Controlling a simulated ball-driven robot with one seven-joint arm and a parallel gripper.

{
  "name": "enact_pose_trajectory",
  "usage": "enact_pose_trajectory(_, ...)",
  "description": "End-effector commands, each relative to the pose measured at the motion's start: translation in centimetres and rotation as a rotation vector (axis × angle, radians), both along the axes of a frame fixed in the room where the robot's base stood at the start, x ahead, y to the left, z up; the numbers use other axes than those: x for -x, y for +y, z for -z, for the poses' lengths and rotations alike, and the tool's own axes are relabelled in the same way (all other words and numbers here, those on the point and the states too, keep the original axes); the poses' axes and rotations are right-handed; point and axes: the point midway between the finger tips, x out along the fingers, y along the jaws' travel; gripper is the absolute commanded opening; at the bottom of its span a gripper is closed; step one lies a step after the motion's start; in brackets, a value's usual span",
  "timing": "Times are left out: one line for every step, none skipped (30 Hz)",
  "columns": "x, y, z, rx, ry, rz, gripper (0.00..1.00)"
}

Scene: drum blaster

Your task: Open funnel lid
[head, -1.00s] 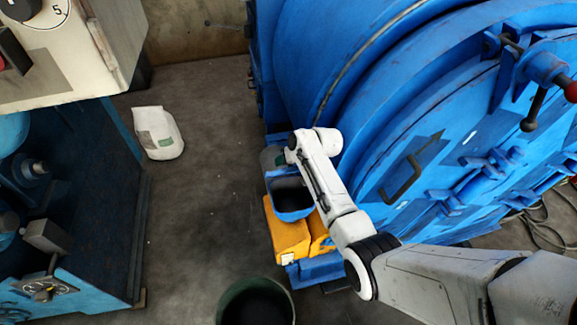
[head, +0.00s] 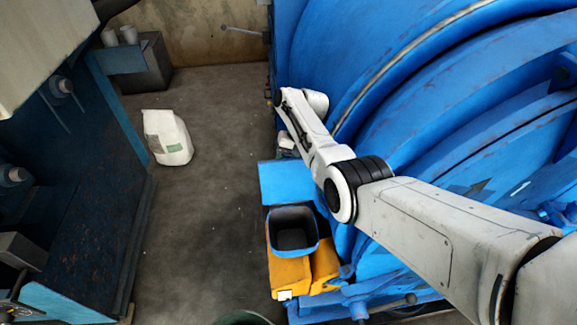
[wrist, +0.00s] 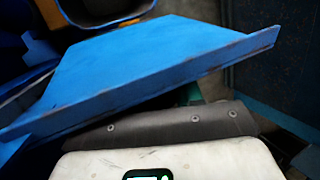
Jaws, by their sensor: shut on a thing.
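The funnel (head: 293,248) is a blue-rimmed, dark square hopper low beside the big blue drum in the head view; its mouth is uncovered. The funnel lid (head: 286,182) is a flat blue panel at the funnel's far side, swung away from the mouth. In the wrist view the lid (wrist: 150,65) spans the picture as a tilted blue plate with a worn lip, and the funnel's rim (wrist: 112,22) shows behind it. My gripper (head: 287,143) is at the lid's far edge, shut on the lid; its fingertips are mostly hidden.
The blue drum (head: 400,70) fills the right side, close to my arm. Yellow parts (head: 290,273) sit below the funnel. A white bag (head: 167,137) stands on open floor to the left. A blue machine (head: 90,190) stands at far left. A dark green bin's rim (head: 243,318) shows at the bottom.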

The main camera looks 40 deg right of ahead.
Motion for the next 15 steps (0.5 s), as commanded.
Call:
enact_pose_trajectory(-0.20,0.24,0.32,-0.009,0.005,-0.001,0.00)
enact_pose_trajectory(-0.15,0.29,0.33,-0.013,0.011,-0.001,0.00)
enact_pose_trajectory(-0.13,0.34,0.33,-0.018,0.019,0.000,0.00)
enact_pose_trajectory(-0.10,0.38,0.33,-0.020,0.023,0.000,0.00)
enact_pose_trajectory(-0.07,0.42,0.35,-0.023,0.027,-0.001,0.00)
enact_pose_trajectory(-0.04,0.45,0.39,-0.026,0.030,0.000,0.00)
enact_pose_trajectory(-0.01,0.47,0.40,-0.027,0.033,0.000,0.00)
enact_pose_trajectory(0.00,0.49,0.40,-0.028,0.034,0.000,0.00)
enact_pose_trajectory(0.01,0.49,0.40,-0.029,0.036,0.000,0.00)
enact_pose_trajectory(0.02,0.50,0.39,-0.030,0.037,0.000,0.00)
enact_pose_trajectory(0.03,0.50,0.39,-0.030,0.037,0.000,0.00)
enact_pose_trajectory(0.03,0.50,0.38,-0.030,0.037,0.001,0.00)
enact_pose_trajectory(0.04,0.50,0.38,-0.030,0.037,0.001,0.00)
enact_pose_trajectory(0.04,0.50,0.38,-0.030,0.037,0.000,0.00)
enact_pose_trajectory(0.04,0.49,0.38,-0.030,0.037,0.000,0.00)
